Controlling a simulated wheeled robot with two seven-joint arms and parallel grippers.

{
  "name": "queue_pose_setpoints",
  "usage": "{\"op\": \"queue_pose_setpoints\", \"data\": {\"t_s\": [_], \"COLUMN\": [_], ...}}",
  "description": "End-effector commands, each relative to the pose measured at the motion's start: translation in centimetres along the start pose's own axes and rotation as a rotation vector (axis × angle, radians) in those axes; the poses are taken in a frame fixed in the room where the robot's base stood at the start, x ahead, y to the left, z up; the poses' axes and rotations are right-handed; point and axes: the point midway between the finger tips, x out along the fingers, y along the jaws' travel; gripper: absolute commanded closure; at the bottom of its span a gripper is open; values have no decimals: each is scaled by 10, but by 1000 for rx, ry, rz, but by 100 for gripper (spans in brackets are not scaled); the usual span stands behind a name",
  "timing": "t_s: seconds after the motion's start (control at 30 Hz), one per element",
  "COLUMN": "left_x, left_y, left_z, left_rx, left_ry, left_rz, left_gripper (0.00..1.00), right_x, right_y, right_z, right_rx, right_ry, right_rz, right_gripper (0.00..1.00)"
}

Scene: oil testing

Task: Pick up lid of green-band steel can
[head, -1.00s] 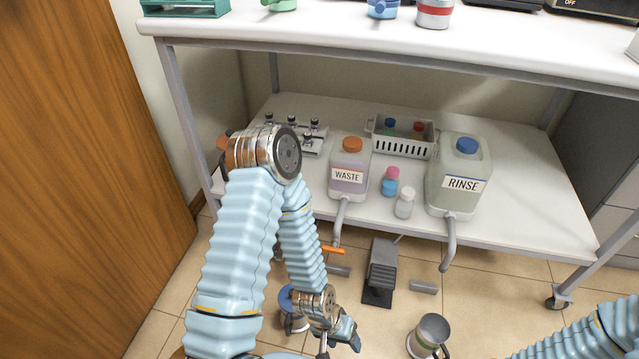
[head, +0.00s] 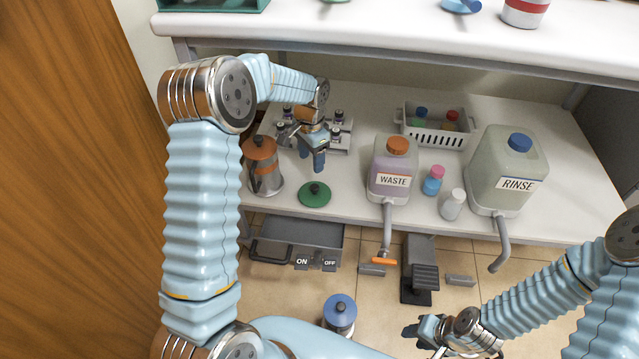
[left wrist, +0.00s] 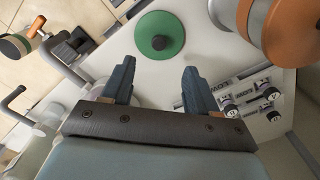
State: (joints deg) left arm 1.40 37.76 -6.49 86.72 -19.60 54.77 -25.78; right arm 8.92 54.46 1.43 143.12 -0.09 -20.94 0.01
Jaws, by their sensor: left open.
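The green round lid (head: 314,198) with a dark knob lies flat near the front edge of the lower shelf. It also shows in the left wrist view (left wrist: 150,47), just beyond the fingertips. My left gripper (head: 312,164) is open and empty above the shelf, a little behind the lid in the head view and apart from it. In the left wrist view my left fingers (left wrist: 156,70) are spread, with the lid ahead of the gap. My right gripper (head: 416,334) is low at the lower right; its jaw state is unclear.
An orange-lidded steel can (head: 264,174) stands left of the lid. The WASTE jug (head: 390,168) is to its right, with small bottles and the RINSE jug (head: 507,170) beyond. A small rack (head: 339,131) is behind the gripper. A blue-lidded can (head: 340,316) is below.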

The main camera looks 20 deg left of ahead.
Motion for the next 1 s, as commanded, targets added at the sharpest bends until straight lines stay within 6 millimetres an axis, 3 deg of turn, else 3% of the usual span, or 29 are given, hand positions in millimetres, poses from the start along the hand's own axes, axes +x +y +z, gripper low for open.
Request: {"op": "queue_pose_setpoints", "data": {"t_s": [0.3, 0.57, 0.8, 1.0], "left_x": [63, 88, 124, 131], "left_y": [0, 0, 0, 0], "left_z": [1, -2, -7, -8], "left_rx": [1, -1, -1, -1], "left_ry": [-7, -5, -6, -3], "left_rz": [3, 2, 2, 1], "left_gripper": [41, 41, 41, 41], "right_x": [1, 0, -2, -2], "right_y": [1, 0, -1, -2], "right_z": [0, 0, 1, 1], "right_rx": [0, 0, -1, -1], "right_ry": [-1, -1, -2, -2], "right_rz": [0, 0, -1, -1], "right_gripper": [61, 61, 61, 61]}}
